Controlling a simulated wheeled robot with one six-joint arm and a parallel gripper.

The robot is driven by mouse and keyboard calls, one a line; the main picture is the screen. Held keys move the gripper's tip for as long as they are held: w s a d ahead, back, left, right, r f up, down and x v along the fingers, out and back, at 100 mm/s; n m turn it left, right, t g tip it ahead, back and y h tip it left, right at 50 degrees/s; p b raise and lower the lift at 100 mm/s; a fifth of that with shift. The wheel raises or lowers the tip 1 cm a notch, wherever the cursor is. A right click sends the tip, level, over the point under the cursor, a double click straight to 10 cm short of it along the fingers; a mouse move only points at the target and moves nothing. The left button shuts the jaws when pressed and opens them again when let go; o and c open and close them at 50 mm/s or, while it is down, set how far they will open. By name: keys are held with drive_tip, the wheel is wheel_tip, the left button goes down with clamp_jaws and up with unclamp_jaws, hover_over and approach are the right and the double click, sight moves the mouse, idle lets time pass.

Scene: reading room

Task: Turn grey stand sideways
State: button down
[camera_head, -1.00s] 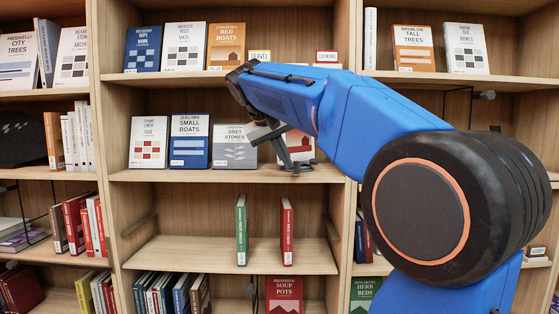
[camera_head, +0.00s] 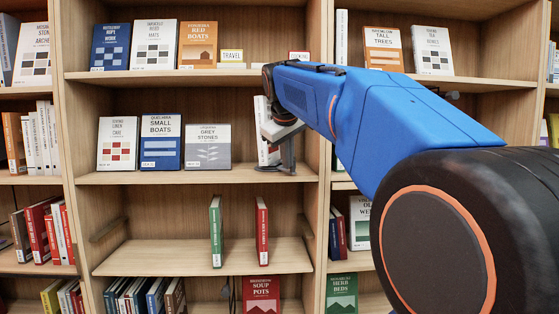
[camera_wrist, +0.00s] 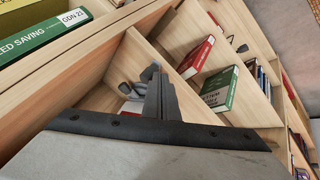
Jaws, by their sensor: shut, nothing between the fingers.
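My gripper (camera_head: 288,158) reaches onto the middle shelf, right of the book Grey Stones (camera_head: 209,147). Its fingers are shut and empty, pointing down close to the shelf board. In the wrist view the shut fingers (camera_wrist: 161,98) stand in the middle of the picture.
Small Boats (camera_head: 161,142) and another cover-out book stand further left on the same shelf (camera_head: 180,177). The shelf below holds a green book (camera_head: 215,230) and a red book (camera_head: 262,230). A wooden upright (camera_head: 325,150) is close on the right.

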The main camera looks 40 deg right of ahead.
drive_tip(key=shift+s+d, duration=0.15)
drive_tip(key=shift+d, duration=0.75)
drive_tip(key=shift+s+d, duration=0.2)
drive_tip(key=shift+d, duration=0.7)
drive_tip(key=shift+s+d, duration=0.15)
drive_tip(key=shift+d, duration=0.75)
drive_tip(key=shift+d+r, duration=0.1)
drive_tip(key=shift+d, duration=0.1)
